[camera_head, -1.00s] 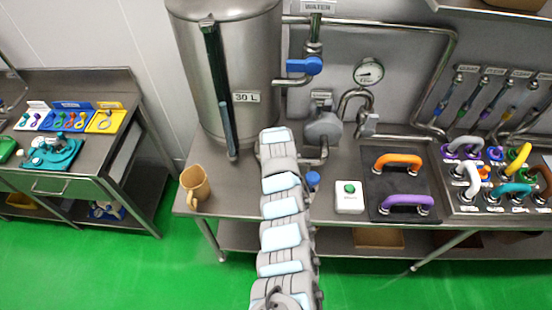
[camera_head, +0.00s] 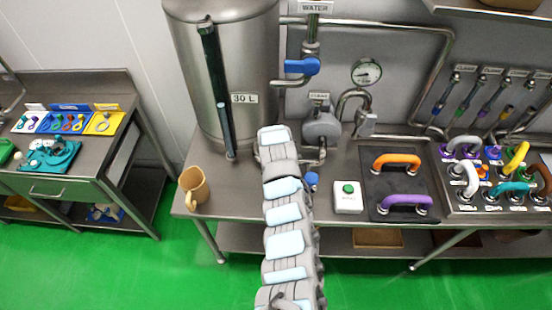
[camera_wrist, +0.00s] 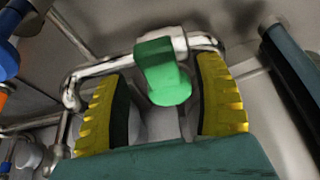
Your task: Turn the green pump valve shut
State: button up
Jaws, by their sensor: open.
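The green valve handle (camera_wrist: 163,72) shows in the wrist view, on a thin metal pipe. My gripper (camera_wrist: 161,85) is open, with one yellow ridged finger on each side of the handle. Gaps show between the handle and both fingers, so neither appears to touch it. In the head view my arm hides the gripper and the green valve. The grey pump (camera_head: 322,127) stands at the wall just right of my arm's far end.
The steel tank (camera_head: 226,75) stands behind my arm, with a brown jug (camera_head: 194,186) at front left. A blue valve handle (camera_head: 302,67) is on the pipe above the pump. A white button box (camera_head: 347,197) and black mat (camera_head: 372,187) lie to the right.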

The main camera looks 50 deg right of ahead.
jog(key=v, duration=1)
jog(key=shift+a, duration=0.1)
dwell(0.6)
